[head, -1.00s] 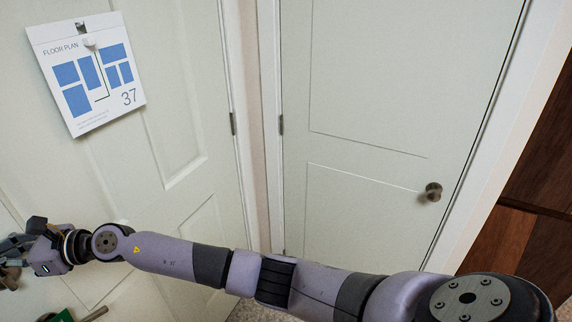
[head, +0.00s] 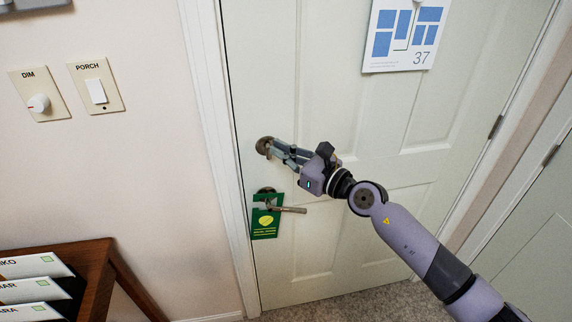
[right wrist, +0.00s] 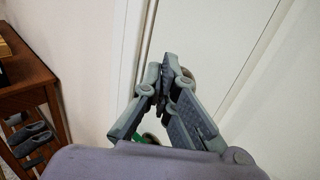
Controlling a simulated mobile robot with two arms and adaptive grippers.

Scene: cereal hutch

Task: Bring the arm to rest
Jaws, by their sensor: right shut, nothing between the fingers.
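My right arm (head: 410,240) reaches in from the lower right across a pale panelled door. My right gripper (head: 274,150) is shut and empty, its fingertips close to a round bronze knob (head: 264,144) on the door. I cannot tell whether they touch it. In the right wrist view the gripper (right wrist: 162,85) has its fingertips together, and the knob (right wrist: 187,72) shows partly behind them. My left gripper is in neither current view.
Below the gripper is a door lever (head: 292,209) with a green hanging tag (head: 265,224). A floor plan sign (head: 404,62) hangs on the door. A dimmer (head: 38,102) and a porch switch (head: 96,90) are on the wall. A wooden stand (head: 95,265) is lower left.

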